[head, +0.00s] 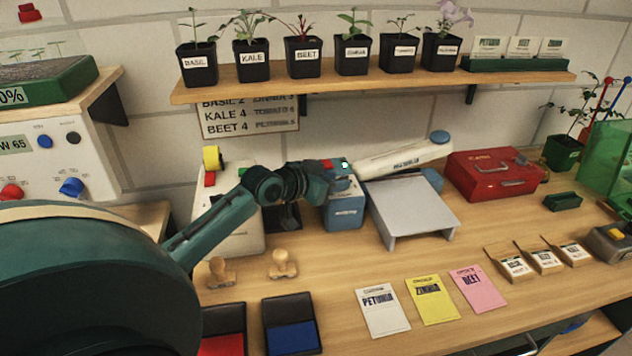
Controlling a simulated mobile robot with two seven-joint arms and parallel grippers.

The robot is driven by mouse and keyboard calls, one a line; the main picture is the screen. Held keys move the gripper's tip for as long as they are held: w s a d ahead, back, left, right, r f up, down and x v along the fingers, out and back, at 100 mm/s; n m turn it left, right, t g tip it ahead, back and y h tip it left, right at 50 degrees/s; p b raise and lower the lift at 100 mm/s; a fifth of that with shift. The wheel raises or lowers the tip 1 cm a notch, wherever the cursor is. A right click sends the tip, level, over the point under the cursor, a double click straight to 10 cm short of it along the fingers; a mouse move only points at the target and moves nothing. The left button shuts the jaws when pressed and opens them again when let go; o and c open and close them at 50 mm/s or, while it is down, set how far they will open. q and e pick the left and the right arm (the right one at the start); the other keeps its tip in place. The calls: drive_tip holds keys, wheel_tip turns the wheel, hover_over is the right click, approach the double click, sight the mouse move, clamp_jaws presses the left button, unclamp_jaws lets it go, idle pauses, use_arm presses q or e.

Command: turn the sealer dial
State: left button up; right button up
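The sealer has a blue body (345,215), a long pale upper arm (405,158) raised at a slant to the right, and a grey platform (412,207) in front. My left gripper (338,178) is at the top left of the blue body, at the near end of the pale arm. My wrist and gripper cover that spot, so the dial cannot be made out. I cannot tell whether the fingers touch it, or whether they are open or shut. My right gripper is out of view.
A cream machine (235,232) stands behind my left forearm. Two wooden stamps (283,264), ink pads (292,324) and seed packets (432,299) lie in front. A red box (493,174) is to the right. A shelf (400,83) with potted seedlings is above.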

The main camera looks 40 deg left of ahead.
use_arm(q)
drive_tip(key=b+v, duration=0.1)
drive_tip(key=v, duration=1.1)
drive_tip(key=shift+s, duration=0.2)
